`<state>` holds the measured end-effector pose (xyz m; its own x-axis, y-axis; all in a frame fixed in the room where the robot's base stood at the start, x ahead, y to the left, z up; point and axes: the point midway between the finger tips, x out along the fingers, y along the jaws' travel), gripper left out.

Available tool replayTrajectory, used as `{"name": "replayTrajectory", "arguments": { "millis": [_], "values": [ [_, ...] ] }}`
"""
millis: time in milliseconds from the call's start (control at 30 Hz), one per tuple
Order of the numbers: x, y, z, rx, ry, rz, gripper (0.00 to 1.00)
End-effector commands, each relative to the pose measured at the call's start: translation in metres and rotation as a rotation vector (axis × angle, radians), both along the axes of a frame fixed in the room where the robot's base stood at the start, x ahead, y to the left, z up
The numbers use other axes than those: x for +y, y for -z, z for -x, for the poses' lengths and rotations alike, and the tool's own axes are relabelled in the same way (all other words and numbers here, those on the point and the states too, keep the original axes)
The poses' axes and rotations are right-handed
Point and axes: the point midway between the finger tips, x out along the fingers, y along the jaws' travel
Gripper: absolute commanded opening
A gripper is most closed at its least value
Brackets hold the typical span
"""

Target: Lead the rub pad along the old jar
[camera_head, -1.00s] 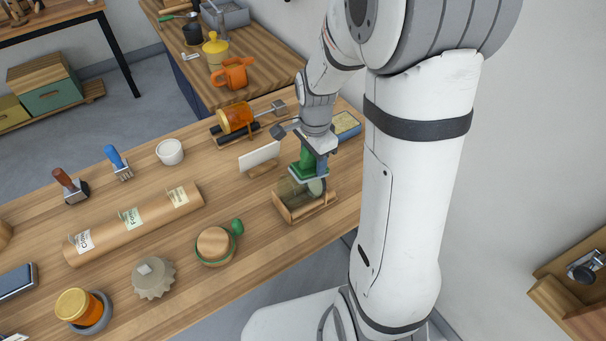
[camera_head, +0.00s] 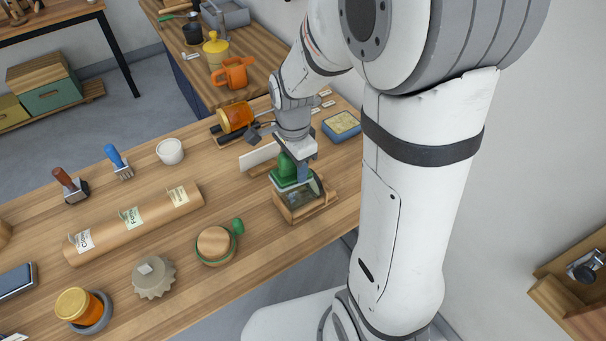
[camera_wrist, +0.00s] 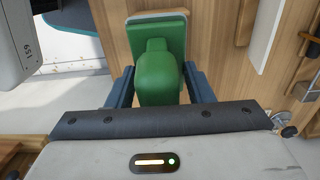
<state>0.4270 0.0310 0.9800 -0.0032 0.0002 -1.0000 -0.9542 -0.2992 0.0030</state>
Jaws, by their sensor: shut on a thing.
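The rub pad (camera_head: 287,168) has a green handle on a flat green block with a pale underside. In the wrist view its green handle (camera_wrist: 158,75) sits between my two fingers. My gripper (camera_head: 297,165) is shut on this handle. The old jar (camera_head: 303,196) is glassy and dark, lying on its side in a wooden cradle (camera_head: 310,214) near the table's front edge. The pad is at the jar's upper left end in the head view. Whether the pad touches the glass cannot be told.
A white card (camera_head: 259,156) in a wooden stand is close behind the cradle. An amber jar (camera_head: 236,118) on a dark rack and a yellow sponge-like block in a blue tray (camera_head: 341,125) are farther back. A green-handled round wooden lid (camera_head: 215,244) lies left of the cradle.

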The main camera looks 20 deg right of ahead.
Motion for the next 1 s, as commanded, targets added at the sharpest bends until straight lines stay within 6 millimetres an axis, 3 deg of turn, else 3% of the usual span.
{"name": "replayTrajectory", "arguments": {
  "millis": [467, 833, 1000],
  "values": [
    [0.0, -0.005, -0.001, -0.004, -0.001, 0.001, 0.0],
    [0.0, -0.047, -0.001, -0.005, -0.001, 0.0, 0.0],
    [0.0, -0.053, -0.001, -0.005, -0.001, 0.0, 0.0]
  ]
}}
